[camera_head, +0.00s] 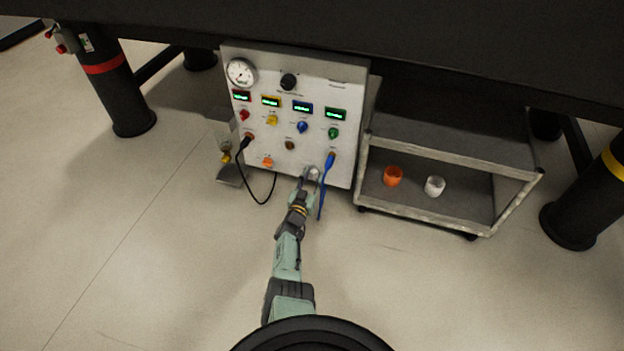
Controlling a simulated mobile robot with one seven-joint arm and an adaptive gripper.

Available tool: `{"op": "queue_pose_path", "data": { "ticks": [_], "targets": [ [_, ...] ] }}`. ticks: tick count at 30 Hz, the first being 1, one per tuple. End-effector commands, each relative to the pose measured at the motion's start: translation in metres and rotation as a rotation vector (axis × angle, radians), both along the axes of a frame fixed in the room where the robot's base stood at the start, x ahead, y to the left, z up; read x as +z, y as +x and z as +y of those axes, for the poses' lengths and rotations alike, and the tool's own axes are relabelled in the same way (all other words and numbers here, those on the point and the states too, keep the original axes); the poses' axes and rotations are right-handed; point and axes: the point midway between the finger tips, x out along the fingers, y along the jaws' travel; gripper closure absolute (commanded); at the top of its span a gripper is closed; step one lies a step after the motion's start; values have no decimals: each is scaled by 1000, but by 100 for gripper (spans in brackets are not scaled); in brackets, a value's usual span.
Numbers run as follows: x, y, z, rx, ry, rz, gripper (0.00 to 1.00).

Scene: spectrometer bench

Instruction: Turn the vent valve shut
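The control panel (262,135) stands upright under the black bench. My gripper (308,177) is at the panel's lower right edge, reaching up from below. A small pale round fitting (314,171) shows at my fingertips; it may be the vent valve, but its label is too small to read. My fingers partly hide it. I cannot tell whether they touch it or how far apart they are. A blue plug with a blue cable (330,161) is just right of my gripper. A black knob (288,81) sits at the panel's top.
A gauge (241,72), lit displays and coloured knobs fill the panel. A black cable (262,202) loops below it on the left. A grey cart (455,150) at right holds an orange cup (393,176) and a white cup (434,186). Floor in front is clear.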

Motion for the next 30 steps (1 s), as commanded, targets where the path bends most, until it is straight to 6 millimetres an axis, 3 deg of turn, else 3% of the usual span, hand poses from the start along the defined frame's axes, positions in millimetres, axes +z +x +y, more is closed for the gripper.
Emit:
{"op": "queue_pose_path", "data": {
  "ticks": [13, 23, 30],
  "targets": [
    [0, 0, 0, 0, 0, 0, 100],
    [-1, 0, 0, -1, -44, 14, 100],
    [-1, 0, 0, 0, -183, 59, 100]
  ]
}}
